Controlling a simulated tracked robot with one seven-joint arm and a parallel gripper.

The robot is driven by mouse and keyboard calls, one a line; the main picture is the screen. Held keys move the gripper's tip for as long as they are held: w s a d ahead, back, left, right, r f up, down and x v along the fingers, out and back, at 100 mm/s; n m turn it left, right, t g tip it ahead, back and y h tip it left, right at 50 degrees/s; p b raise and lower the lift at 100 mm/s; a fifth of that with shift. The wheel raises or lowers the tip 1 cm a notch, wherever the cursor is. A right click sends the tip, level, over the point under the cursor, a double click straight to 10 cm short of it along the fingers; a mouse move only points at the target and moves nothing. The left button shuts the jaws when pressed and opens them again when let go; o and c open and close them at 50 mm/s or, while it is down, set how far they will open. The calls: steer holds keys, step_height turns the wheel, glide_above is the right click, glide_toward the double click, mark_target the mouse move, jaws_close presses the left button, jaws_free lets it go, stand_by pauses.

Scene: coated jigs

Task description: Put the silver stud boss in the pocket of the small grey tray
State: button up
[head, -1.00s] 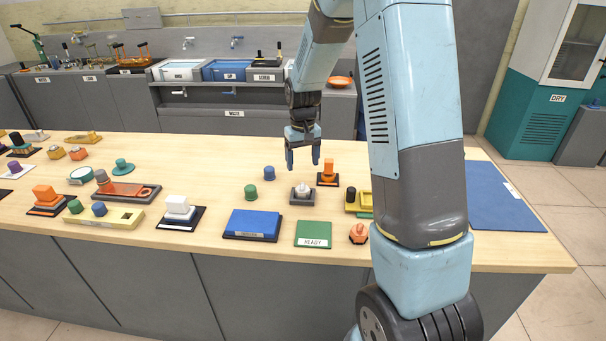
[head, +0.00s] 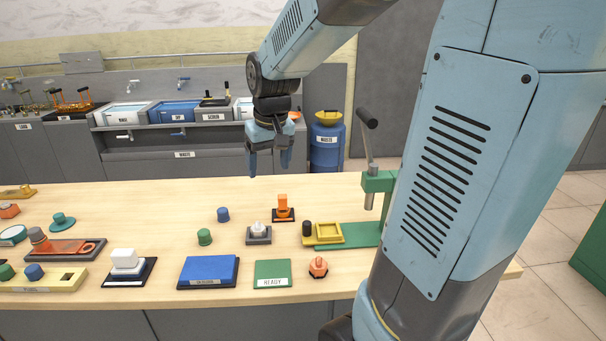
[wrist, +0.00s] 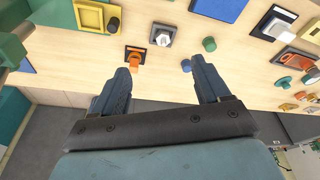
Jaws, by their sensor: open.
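The silver stud boss (head: 258,228) is a pale metallic piece with a raised knob. It stands upright on the small grey tray (head: 259,241), near the middle of the table, and appears seated in its pocket; its lower part is hidden by the tray walls. Both show in the wrist view, the boss (wrist: 163,38) on the tray (wrist: 155,29). My gripper (head: 268,165) is open and empty, with its fingers pointing down, well above and behind the tray. In the wrist view the open fingers (wrist: 160,68) are clear of the boss and touch nothing.
An orange piece (head: 283,203) on a dark base stands just behind right of the tray. Blue (head: 223,214) and green (head: 204,237) cylinders stand to its left. A yellow fixture (head: 325,233) and a green press (head: 378,181) are to the right. A green READY plate (head: 272,273) lies in front.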

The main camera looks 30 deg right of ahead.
steer(key=s+r+t, duration=0.1)
steer(key=s+r, duration=0.1)
steer(key=s, duration=0.6)
steer(key=s+r+t, duration=0.1)
steer(key=s+r, duration=0.1)
steer(key=s, duration=0.7)
steer(key=shift+r+t, duration=0.4)
